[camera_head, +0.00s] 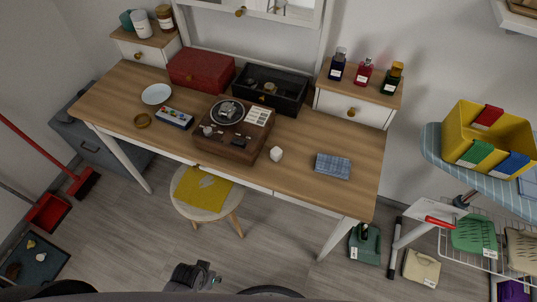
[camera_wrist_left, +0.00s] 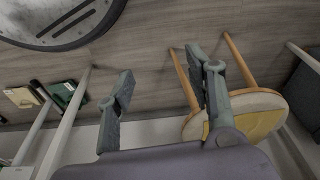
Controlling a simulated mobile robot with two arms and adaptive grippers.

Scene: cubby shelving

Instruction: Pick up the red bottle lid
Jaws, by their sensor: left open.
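A small red bottle (camera_head: 364,74) stands on the raised right-hand shelf of the desk, between a dark blue bottle (camera_head: 337,66) and a green bottle with a gold cap (camera_head: 391,79). Its lid (camera_head: 368,61) is small and sits on top of it; details are too small to tell. My left gripper (camera_wrist_left: 161,62) is open and empty in the left wrist view, over the floor near the stool. In the head view it shows as a dark shape (camera_head: 196,275) at the bottom edge, well below and left of the bottle. My right gripper is not in view.
The wooden desk (camera_head: 310,136) holds a record player (camera_head: 234,130), red box (camera_head: 200,70), black open box (camera_head: 270,88), white cube and blue cloth. A stool with yellow cloth (camera_head: 203,190) stands before it. An ironing board with a yellow bin (camera_head: 487,135) is at right.

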